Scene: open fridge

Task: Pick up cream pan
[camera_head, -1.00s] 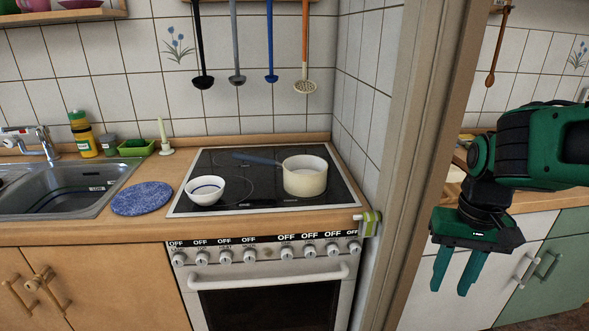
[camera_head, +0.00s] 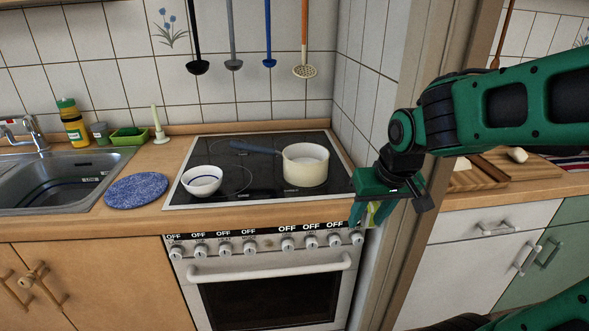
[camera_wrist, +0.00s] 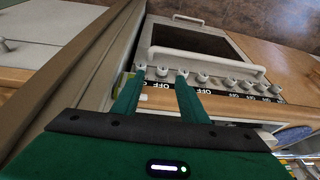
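The cream pan (camera_head: 305,170) stands upright on the black stovetop, toward its right side. Its dark blue handle (camera_head: 256,148) points to the left and slightly back. My gripper (camera_head: 368,214) is in front of and to the right of the pan, beside the stove's front right corner and apart from the pan. In the wrist view my gripper (camera_wrist: 160,90) shows two green fingers with a gap between them and nothing held. The pan is not in the wrist view.
A white bowl (camera_head: 202,181) stands on the stovetop left of the pan. A wooden post (camera_head: 437,110) rises close by my arm, with a tiled wall behind the stove. Knobs (camera_head: 288,244) and an oven handle (camera_head: 270,268) line the stove front. Utensils hang above.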

